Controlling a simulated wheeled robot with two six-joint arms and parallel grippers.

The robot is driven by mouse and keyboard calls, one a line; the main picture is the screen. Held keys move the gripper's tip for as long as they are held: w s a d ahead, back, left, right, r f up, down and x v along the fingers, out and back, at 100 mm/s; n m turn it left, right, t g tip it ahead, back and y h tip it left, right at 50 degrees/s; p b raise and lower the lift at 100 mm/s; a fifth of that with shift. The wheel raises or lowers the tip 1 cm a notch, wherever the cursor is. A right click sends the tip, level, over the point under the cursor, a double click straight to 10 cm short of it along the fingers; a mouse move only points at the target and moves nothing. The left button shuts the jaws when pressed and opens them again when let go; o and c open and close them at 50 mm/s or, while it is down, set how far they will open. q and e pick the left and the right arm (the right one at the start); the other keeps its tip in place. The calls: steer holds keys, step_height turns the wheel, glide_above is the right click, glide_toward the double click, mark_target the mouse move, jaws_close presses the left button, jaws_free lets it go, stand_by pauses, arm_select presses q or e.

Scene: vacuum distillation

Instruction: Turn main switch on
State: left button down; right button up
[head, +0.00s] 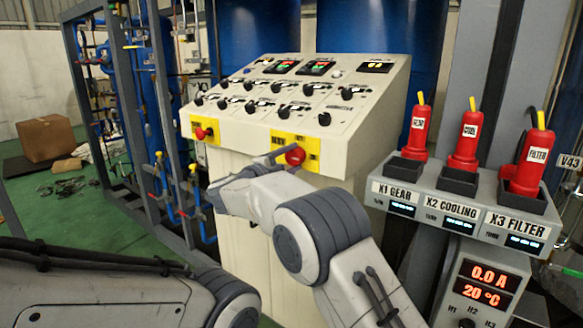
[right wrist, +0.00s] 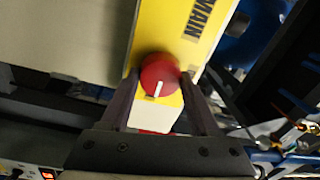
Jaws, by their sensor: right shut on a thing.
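The control console (head: 330,105) has two red knobs on yellow plates along its front. My right gripper (head: 284,156) is at this knob. In the right wrist view, the red knob (right wrist: 160,75) is between the fingers of my right gripper (right wrist: 162,84), which is shut on it. Its white mark runs nearly up and down in that picture. The left red knob (head: 203,133) is untouched. My left arm shows at the lower left; its gripper is not in view.
Black knobs and lit displays cover the console's sloping top. On the right, a grey unit (head: 460,212) holds three red plugs in black sockets, above a readout (head: 487,276) showing 0.0 A and 20 °C. A pipe frame (head: 160,110) stands left; a cardboard box (head: 46,138) lies behind.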

arm_select(q)
steer(key=shift+f, duration=0.25)
arm_select(e)
steer(key=shift+a+m, duration=0.1)
steer(key=shift+m, duration=0.2)
steer(key=o, duration=1.4)
steer(key=shift+c, duration=0.2)
